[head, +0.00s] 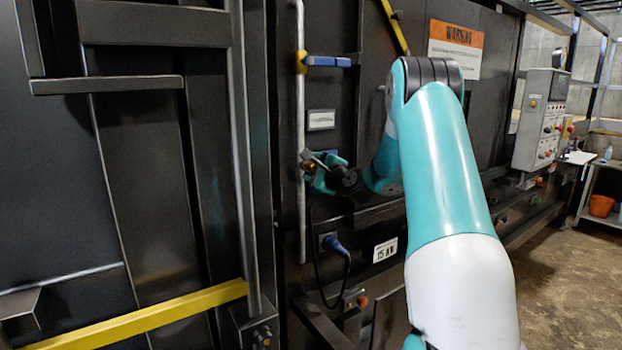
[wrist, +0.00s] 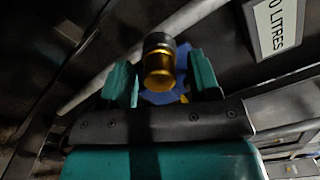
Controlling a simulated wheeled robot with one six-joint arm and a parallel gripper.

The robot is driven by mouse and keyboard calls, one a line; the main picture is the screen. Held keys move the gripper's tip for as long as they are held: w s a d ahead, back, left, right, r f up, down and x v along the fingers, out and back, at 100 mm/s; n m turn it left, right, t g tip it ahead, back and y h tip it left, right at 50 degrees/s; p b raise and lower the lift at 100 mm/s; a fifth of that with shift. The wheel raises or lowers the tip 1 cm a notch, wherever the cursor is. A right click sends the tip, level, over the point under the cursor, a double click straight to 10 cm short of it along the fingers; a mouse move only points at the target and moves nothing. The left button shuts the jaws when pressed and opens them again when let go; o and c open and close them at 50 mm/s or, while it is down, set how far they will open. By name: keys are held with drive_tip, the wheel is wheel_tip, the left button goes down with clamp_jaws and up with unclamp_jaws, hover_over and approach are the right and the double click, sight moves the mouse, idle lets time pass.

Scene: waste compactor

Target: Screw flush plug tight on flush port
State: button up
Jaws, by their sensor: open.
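A short brass cylinder (wrist: 159,77) with a dark ringed end (wrist: 159,43) sits between the fingers of my gripper in the wrist view. I take it to be the flush plug at the flush port, but I cannot tell where plug ends and port begins, or how tight it is. My gripper (wrist: 163,80) is open, a teal finger on each side with a gap to the brass. A blue part (wrist: 163,97) shows behind the brass. In the head view my gripper (head: 314,170) is at the vertical pipe, with small brass fittings (head: 308,165) beside it.
A grey vertical pipe (head: 301,120) carries a blue-handled valve (head: 328,61) above my gripper. A blue plug with a black cable (head: 335,245) hangs below. A label plate (wrist: 279,22) is at upper right in the wrist view. A control box (head: 541,118) stands far right.

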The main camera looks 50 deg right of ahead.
drive_tip(key=shift+n, duration=0.4)
drive_tip(key=n+b, duration=0.1)
drive_tip(key=b, duration=0.1)
drive_tip(key=n+b, duration=0.2)
drive_tip(key=b, duration=0.1)
drive_tip(key=shift+f+n, duration=0.25)
drive_tip(key=shift+n, duration=0.05)
drive_tip(key=shift+r+n+b, duration=0.25)
drive_tip(key=shift+n+b, duration=0.05)
drive_tip(key=shift+n, duration=0.4)
drive_tip(key=shift+r, duration=0.1)
drive_tip(key=c, duration=1)
drive_tip(key=shift+r+m+p, duration=0.2)
drive_tip(key=shift+m+p, duration=0.5)
drive_tip(key=shift+p, duration=0.2)
drive_tip(key=m+p, duration=0.2)
drive_tip(key=shift+m+p, duration=0.35)
drive_tip(key=shift+m, duration=0.05)
drive_tip(key=shift+f+m+p, duration=0.1)
drive_tip(key=shift+m+p, duration=0.25)
drive_tip(key=shift+m, duration=0.15)
